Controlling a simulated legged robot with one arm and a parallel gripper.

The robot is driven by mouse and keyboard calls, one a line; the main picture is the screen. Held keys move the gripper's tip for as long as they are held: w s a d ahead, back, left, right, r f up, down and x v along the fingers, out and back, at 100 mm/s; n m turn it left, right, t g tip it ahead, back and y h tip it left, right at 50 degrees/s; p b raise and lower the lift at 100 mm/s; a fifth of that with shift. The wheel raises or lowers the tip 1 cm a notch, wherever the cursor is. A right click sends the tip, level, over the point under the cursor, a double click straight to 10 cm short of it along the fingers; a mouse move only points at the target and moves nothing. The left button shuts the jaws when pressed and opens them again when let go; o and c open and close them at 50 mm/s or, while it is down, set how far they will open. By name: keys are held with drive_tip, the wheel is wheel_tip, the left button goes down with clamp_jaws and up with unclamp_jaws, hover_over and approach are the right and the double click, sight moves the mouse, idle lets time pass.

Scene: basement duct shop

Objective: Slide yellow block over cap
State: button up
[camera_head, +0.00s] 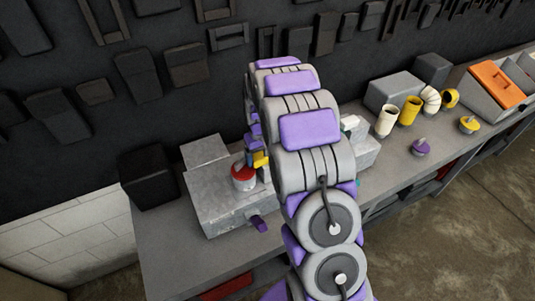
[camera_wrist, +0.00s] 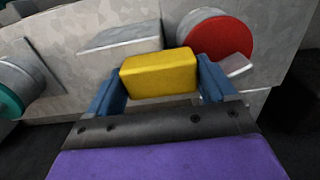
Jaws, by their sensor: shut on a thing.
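The yellow block (camera_wrist: 160,74) sits between the two blue fingers of my gripper (camera_wrist: 163,84) in the wrist view. The fingers press on its left and right ends. A round cap with a red face (camera_wrist: 222,41) is just beyond the block to the right, on a light grey surface. In the head view the red cap (camera_head: 243,182) is on a grey metal box unit (camera_head: 222,208). The yellow block (camera_head: 261,160) shows small at the cap's upper right, partly hidden by my arm. I cannot tell whether block and cap touch.
A purple lever (camera_head: 259,223) sticks out of the box unit's front. A black box (camera_head: 149,178) stands at the left. Yellow and cream pipe pieces (camera_head: 409,110), a purple-based knob (camera_head: 420,147) and an orange-lidded bin (camera_head: 497,84) are on the bench at right. My arm hides the middle.

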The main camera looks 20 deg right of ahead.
sight(259, 156)
drive_tip(key=shift+a, duration=0.1)
drive_tip(key=o, duration=1.1)
drive_tip(key=shift+o, duration=1.1)
drive_tip(key=shift+a, duration=0.25)
drive_tip(key=shift+r, duration=0.1)
drive_tip(key=shift+d+r, duration=0.1)
drive_tip(key=shift+r, duration=0.2)
wheel_tip(259, 156, up, 16)
drive_tip(key=b, duration=0.1)
drive_tip(key=shift+r, duration=0.25)
